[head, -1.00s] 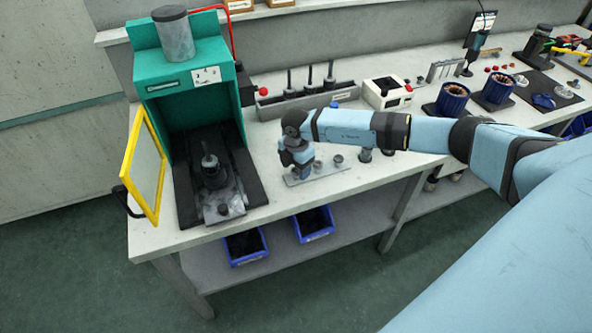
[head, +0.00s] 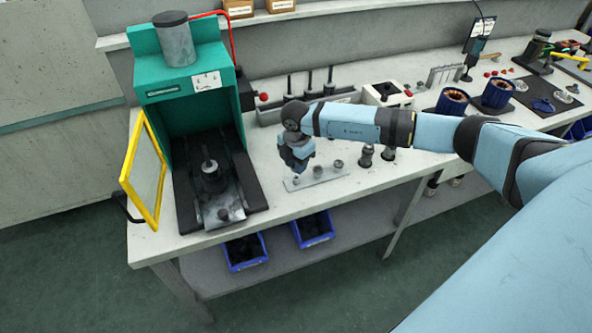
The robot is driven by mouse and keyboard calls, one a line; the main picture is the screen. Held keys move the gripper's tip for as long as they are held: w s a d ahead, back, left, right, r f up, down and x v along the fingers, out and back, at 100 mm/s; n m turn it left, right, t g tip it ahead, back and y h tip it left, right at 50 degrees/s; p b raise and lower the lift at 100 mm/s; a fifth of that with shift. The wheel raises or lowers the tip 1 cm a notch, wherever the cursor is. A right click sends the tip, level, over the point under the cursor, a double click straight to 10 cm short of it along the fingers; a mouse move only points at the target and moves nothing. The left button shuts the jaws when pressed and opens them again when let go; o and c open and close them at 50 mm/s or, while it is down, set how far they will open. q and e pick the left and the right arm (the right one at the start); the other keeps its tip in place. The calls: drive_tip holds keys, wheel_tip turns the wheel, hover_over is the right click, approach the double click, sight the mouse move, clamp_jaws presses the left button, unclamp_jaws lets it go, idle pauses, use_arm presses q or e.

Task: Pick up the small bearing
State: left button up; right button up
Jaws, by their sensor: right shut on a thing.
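My right gripper (head: 297,168) points down just above the left end of a flat grey plate (head: 325,178) on the bench. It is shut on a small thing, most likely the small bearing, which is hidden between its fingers. A small grey part (head: 296,181) shows on the plate just below the fingertips. Two more small round grey parts stand on the plate to the right, a middle one (head: 317,171) and a right one (head: 338,164). My left gripper is not in view.
A green press (head: 180,80) with an open yellow-framed door (head: 146,175) stands at the left. Behind the plate is a grey rack (head: 275,114) with upright pins. Grey cylinders (head: 366,155) stand to the right. The bench front (head: 275,198) is clear.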

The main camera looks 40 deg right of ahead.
use_arm(q)
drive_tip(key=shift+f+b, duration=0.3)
drive_tip(key=shift+b, duration=0.1)
use_arm(e)
wheel_tip(320, 180, up, 16)
drive_tip(key=shift+r, duration=0.2)
